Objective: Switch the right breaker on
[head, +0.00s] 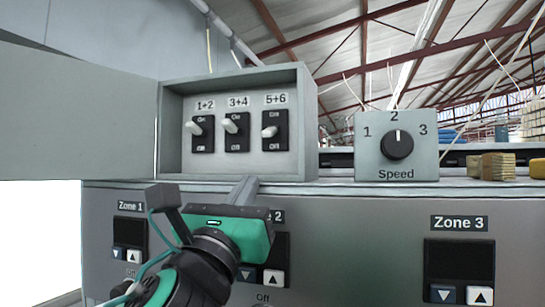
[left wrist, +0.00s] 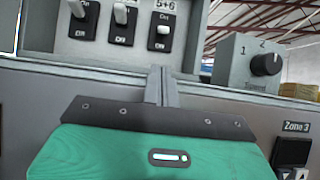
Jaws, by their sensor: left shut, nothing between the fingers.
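The right breaker (head: 270,132), labelled 5+6, sits in the open grey breaker box, and it also shows in the left wrist view (left wrist: 162,32). Its white lever sits lower than the levers of the other two, toward the Off mark. My left gripper (head: 247,187) is shut and empty, its fingers pointing toward the box from just below its lower edge. In the left wrist view the closed fingertips (left wrist: 161,72) are below the right breaker and look apart from it. My right gripper is not in view.
The 1+2 breaker (head: 198,132) and 3+4 breaker (head: 236,130) stand to the left with levers raised. The box's door (head: 78,110) is swung open to the left. A speed dial (head: 397,145) is at right, and zone panels (head: 459,270) are below.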

